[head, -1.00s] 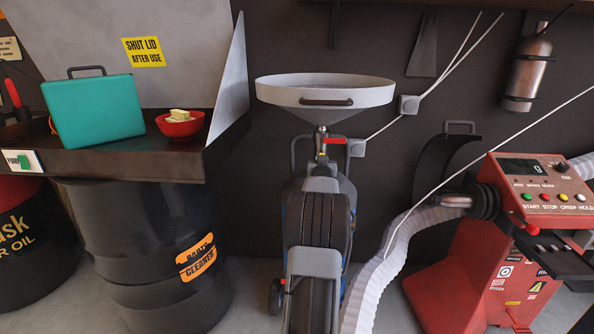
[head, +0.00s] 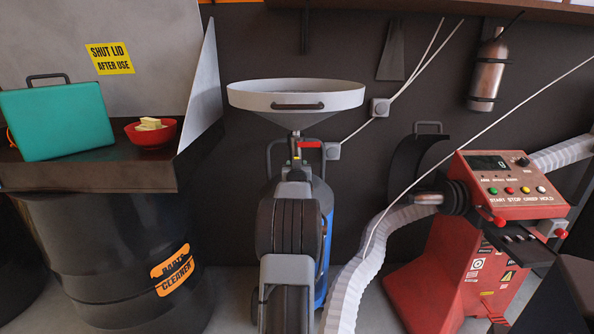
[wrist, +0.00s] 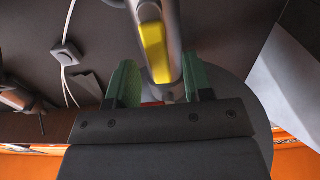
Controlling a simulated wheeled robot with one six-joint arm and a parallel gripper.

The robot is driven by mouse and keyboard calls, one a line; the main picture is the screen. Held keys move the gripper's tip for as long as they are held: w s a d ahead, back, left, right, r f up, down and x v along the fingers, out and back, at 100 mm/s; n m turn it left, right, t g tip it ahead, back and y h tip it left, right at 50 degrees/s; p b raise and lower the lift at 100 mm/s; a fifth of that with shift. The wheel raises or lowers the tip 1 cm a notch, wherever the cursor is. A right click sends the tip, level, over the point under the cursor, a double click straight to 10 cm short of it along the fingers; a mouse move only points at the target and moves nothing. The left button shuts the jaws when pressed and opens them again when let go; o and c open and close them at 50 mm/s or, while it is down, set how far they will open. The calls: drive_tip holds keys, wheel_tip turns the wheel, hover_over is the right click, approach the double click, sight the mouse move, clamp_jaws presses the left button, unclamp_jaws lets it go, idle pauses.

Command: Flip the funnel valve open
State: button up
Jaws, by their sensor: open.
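The funnel (head: 250,100), a wide pale-grey pan, stands on a narrow metal stem against the back wall. Its red valve lever (head: 310,144) points sideways to the right from the stem, with a yellow mark beside it. In the wrist view the picture is upside down: the metal stem with its yellow mark (wrist: 155,52) runs between my gripper's green fingers. My gripper (wrist: 160,84) is open around the stem area. A sliver of red lever (wrist: 152,103) shows low between the fingers, mostly hidden by the gripper body. I cannot tell whether a finger touches it.
A red machine (head: 440,270) with a control panel and white hose (head: 350,290) stands to the right. A black drum (head: 100,260) and a bench with a teal case (head: 55,122) and red bowl (head: 150,136) are left. A wall box (head: 380,107) with cables is behind.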

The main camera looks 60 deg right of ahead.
drive_tip(key=v, duration=1.4)
drive_tip(key=shift+p, duration=0.45)
drive_tip(key=shift+w, duration=0.1)
drive_tip(key=w+a+r+n+y+p, duration=0.2)
drive_tip(key=w+a+r+y+p, duration=0.15)
drive_tip(key=a+p, duration=0.4)
drive_tip(key=w+a+r+n+y+p, duration=0.2)
drive_tip(key=w+a+r+y+p, duration=0.15)
drive_tip(key=a, duration=0.75)
drive_tip(key=w+a+r+n+y+p, duration=0.25)
drive_tip(key=a+r+p, duration=0.3)
drive_tip(key=a, duration=0.45)
drive_tip(key=s+a+r+n+g+y+p, duration=0.2)
drive_tip(key=s+a+p, duration=0.3)
drive_tip(key=a, duration=0.4)
drive_tip(key=s+a+r+n+g+y+p, duration=0.3)
drive_tip(key=s+a+g+p, duration=0.1)
drive_tip(key=a, duration=0.6)
drive_tip(key=shift+s+a+y+p, duration=0.3)
drive_tip(key=shift+s+p, duration=0.4)
drive_tip(key=shift+s, duration=0.4)
drive_tip(key=shift+d, duration=0.15)
